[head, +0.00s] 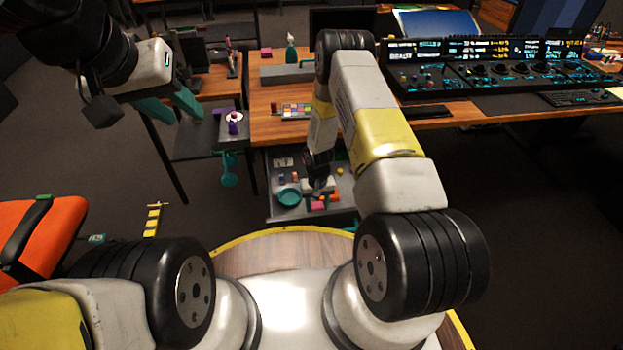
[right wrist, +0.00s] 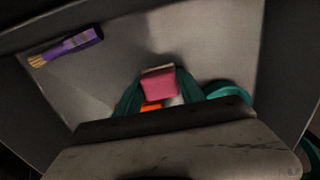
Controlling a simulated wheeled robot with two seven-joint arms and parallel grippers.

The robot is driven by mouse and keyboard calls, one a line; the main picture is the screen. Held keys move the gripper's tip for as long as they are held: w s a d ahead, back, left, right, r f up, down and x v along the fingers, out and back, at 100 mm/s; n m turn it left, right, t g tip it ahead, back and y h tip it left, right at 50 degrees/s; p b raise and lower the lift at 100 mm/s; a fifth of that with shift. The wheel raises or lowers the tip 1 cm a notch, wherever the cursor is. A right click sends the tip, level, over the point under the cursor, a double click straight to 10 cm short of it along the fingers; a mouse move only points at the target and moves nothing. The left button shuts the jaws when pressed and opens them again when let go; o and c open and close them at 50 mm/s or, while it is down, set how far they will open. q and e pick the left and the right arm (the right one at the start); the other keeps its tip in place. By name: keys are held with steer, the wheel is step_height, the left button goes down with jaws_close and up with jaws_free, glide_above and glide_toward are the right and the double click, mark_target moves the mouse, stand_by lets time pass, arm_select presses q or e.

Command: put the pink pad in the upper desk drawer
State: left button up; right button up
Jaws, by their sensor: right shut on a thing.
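The pink pad (right wrist: 158,83) is between the teal fingers of my right gripper (right wrist: 160,95) in the right wrist view. That gripper is shut on it. In the head view, my right gripper (head: 318,185) reaches down over an open grey drawer (head: 345,212) below the desk; my arm partly hides it. A pink patch (head: 317,206) shows by the gripper. I cannot tell whether the pad touches the drawer floor. My left gripper (head: 183,108) is empty, its teal fingers apart, high at the left, away from the drawer.
A teal bowl (head: 289,197) and several small items lie in the drawer. A purple-handled brush (right wrist: 72,46) lies on a grey surface in the wrist view. The wooden desk (head: 262,128) holds a colour palette (head: 297,110). An orange chair (head: 50,232) stands at the left.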

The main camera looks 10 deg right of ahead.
steer(key=o, duration=1.3)
steer(key=shift+f, duration=0.1)
